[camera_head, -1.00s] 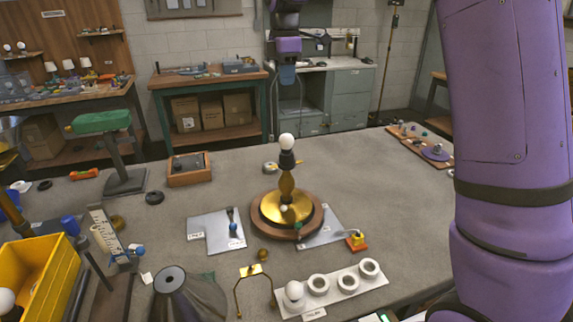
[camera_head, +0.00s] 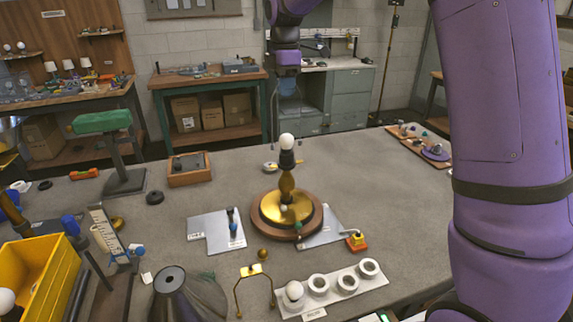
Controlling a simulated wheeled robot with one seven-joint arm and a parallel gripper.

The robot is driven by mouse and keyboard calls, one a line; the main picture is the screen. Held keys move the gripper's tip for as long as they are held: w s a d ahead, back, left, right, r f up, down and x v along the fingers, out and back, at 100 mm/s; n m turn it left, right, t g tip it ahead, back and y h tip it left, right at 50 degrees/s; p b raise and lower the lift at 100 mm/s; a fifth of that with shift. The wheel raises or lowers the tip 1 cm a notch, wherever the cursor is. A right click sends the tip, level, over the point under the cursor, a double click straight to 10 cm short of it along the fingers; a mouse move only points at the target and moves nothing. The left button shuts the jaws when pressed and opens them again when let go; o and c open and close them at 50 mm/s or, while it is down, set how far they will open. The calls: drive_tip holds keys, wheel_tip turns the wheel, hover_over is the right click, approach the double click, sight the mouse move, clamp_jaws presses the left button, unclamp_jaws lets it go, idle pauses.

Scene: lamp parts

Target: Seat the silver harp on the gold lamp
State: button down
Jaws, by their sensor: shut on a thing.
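The gold lamp (camera_head: 287,184) stands upright on a round wooden base (camera_head: 261,225) in the middle of the table, with a white bulb (camera_head: 286,140) on its dark socket. My gripper (camera_head: 288,86) is above the bulb, pointing down. It is shut on the silver harp (camera_head: 272,122), whose thin legs hang down on either side of the bulb. The harp's feet are hard to make out, and I cannot tell whether they touch the lamp. The fingers are small and dim against the cabinet behind.
A gold harp (camera_head: 253,284) is at the table's front, beside a white rack (camera_head: 333,288) with a bulb and rings. A dark cone shade (camera_head: 180,292) and yellow bin (camera_head: 42,278) are at front left. Grey plates flank the lamp. The table right of the lamp is mostly clear.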

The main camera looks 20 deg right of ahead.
drive_tip(key=shift+f, duration=2.8)
idle(1.6)
drive_tip(key=c, duration=0.9)
unclamp_jaws()
